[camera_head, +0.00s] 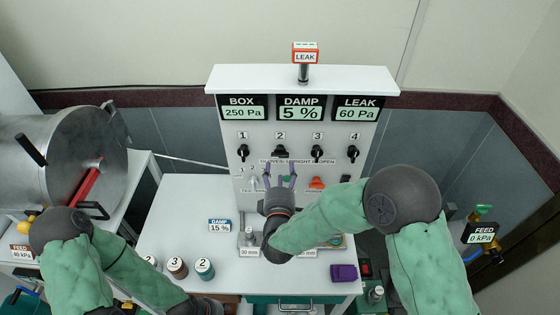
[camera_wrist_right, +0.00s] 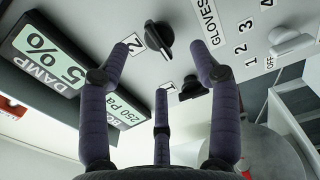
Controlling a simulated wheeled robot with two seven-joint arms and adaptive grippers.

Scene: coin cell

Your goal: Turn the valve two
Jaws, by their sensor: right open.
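Valve two (camera_head: 280,151) is a black knob under the label 2 on the white panel (camera_head: 225,165), second from the left in a row of knobs. In the right wrist view, valve two (camera_wrist_right: 158,40) is beside its label. My right gripper (camera_head: 281,172) is open and empty, its purple fingers pointing at the panel just below valve two. In the right wrist view, my right gripper (camera_wrist_right: 163,58) has its fingers spread around the knob's area; no contact can be told. My left arm is at the lower left; its fingers are not visible.
Knobs 1 (camera_head: 243,152), 3 (camera_head: 317,153) and 4 (camera_head: 353,153) flank valve two. The DAMP display (camera_head: 300,107) reads 5 %. A red-framed LEAK sign (camera_head: 305,53) tops the panel. Bottles (camera_head: 204,268) and a purple block (camera_head: 343,273) stand on the white table (camera_head: 180,220).

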